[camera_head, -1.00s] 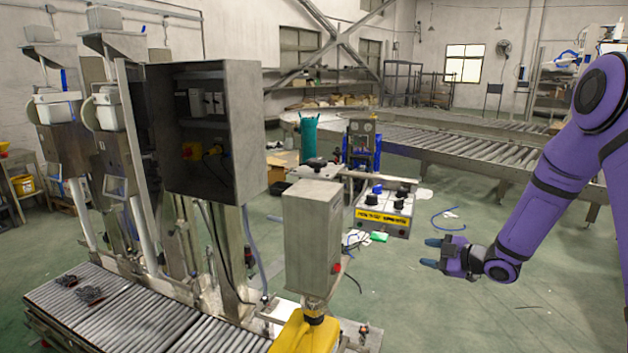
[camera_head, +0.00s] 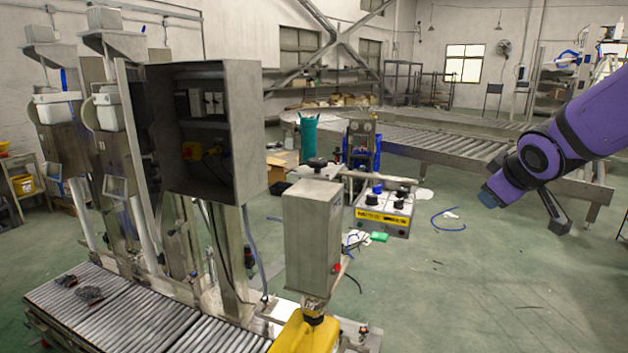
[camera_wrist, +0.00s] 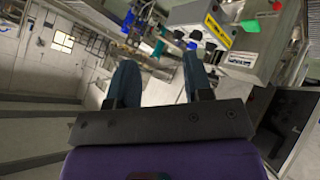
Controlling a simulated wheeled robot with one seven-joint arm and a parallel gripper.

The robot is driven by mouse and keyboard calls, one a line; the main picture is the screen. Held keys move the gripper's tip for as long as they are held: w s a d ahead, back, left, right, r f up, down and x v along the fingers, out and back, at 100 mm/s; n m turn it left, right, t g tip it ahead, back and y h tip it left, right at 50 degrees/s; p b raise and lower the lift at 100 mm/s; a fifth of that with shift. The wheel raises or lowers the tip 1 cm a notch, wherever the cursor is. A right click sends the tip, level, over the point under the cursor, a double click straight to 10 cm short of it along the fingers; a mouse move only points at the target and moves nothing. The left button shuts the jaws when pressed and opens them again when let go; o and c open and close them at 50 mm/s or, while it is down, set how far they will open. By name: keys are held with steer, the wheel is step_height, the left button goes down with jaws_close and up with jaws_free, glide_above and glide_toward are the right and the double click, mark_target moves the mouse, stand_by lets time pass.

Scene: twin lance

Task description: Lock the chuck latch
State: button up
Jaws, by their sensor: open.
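I cannot pick out the chuck latch with certainty in either view. The twin lance machine (camera_head: 125,120) stands at the left of the head view, with two tall lance columns behind a roller conveyor (camera_head: 130,318). A grey box (camera_head: 312,235) with a red button stands above a yellow container (camera_head: 305,335) at the front. My gripper (camera_head: 488,196) is at the right of the head view, in the air, well away from the machine. In the wrist view my gripper (camera_wrist: 161,82) has its two dark fingers apart with nothing between them.
A control box (camera_head: 384,212) with black knobs and a yellow label stands behind the grey box; it also shows in the wrist view (camera_wrist: 225,35). An open dark cabinet (camera_head: 240,130) rises at centre left. Another roller conveyor (camera_head: 450,145) crosses behind.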

steer(key=s+a+r+m+g, duration=0.1)
steer(key=s+a+m+g, duration=0.1)
steer(key=s, duration=1)
steer(key=s+a+r+m+g+y, duration=0.1)
steer(key=s+a+r+m+g, duration=0.1)
steer(key=s, duration=1.1)
steer(key=shift+s+a+m+y, duration=0.25)
steer(key=shift+a+m, duration=0.35)
steer(key=shift+m, duration=0.6)
steer(key=shift+w, duration=0.15)
